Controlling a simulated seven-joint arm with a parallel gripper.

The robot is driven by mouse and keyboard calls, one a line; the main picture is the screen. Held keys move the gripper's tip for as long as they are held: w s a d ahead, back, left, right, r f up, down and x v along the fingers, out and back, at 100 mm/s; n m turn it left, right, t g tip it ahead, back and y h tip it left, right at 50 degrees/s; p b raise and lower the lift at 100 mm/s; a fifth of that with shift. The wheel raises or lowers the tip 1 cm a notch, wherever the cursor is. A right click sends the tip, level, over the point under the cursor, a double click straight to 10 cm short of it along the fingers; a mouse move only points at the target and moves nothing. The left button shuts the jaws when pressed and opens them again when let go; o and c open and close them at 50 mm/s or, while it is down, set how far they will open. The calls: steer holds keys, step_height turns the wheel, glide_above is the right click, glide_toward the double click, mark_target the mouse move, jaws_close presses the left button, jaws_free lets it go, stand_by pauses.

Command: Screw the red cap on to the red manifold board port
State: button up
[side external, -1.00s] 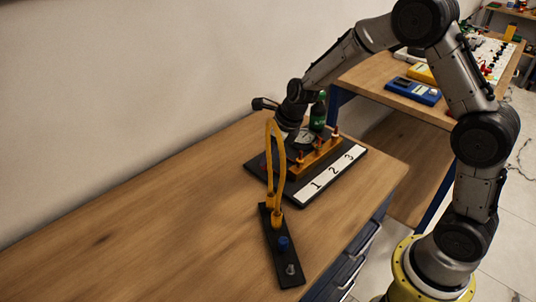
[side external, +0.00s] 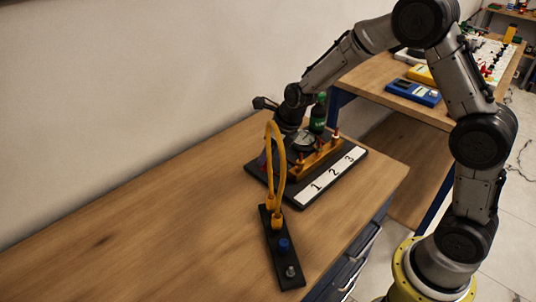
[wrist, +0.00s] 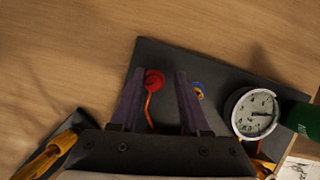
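A round red cap (wrist: 154,82) shows in the wrist view over the black manifold board (wrist: 220,77), with an orange tether running from it toward me. My gripper (wrist: 160,73) is open, its two dark fingers apart. The cap appears between them, close to the left finger; I cannot tell whether it touches. A small blue part (wrist: 198,89) with orange around it is just right of the right finger. In the side view the manifold board (side external: 349,163) carries an orange manifold (side external: 316,160). My arm and the yellow loops hide its left end. I cannot make out the red port.
A round gauge (wrist: 252,112) and a green bottle (wrist: 302,118) are to the right of my fingers. Tall yellow hose loops (side external: 280,160) rise from a narrow black bar (side external: 284,266) in front of the board. The left of the table (side external: 150,220) is clear.

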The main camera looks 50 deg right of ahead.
steer(key=shift+n+g+y, duration=0.3)
steer(key=shift+n+y, duration=0.1)
steer(key=shift+n, duration=0.7)
steer(key=n, duration=0.2)
steer(key=n+y, duration=0.1)
steer(key=n, duration=0.1)
steer(key=shift+g+y, duration=0.3)
steer(key=n+g, duration=0.1)
steer(key=n, duration=0.2)
steer(key=shift+y, duration=0.3)
steer(key=n, duration=0.2)
steer(key=n+g, duration=0.1)
steer(key=n, duration=0.1)
steer(key=shift+n+g+y, duration=0.3)
steer(key=n+g, duration=0.2)
steer(key=n, duration=0.3)
steer(key=shift+a, duration=0.1)
steer(key=n, duration=0.2)
steer(key=n+g+h, duration=0.1)
steer(key=n, duration=0.2)
steer(key=shift+g, duration=0.3)
steer(key=shift+s, duration=0.1)
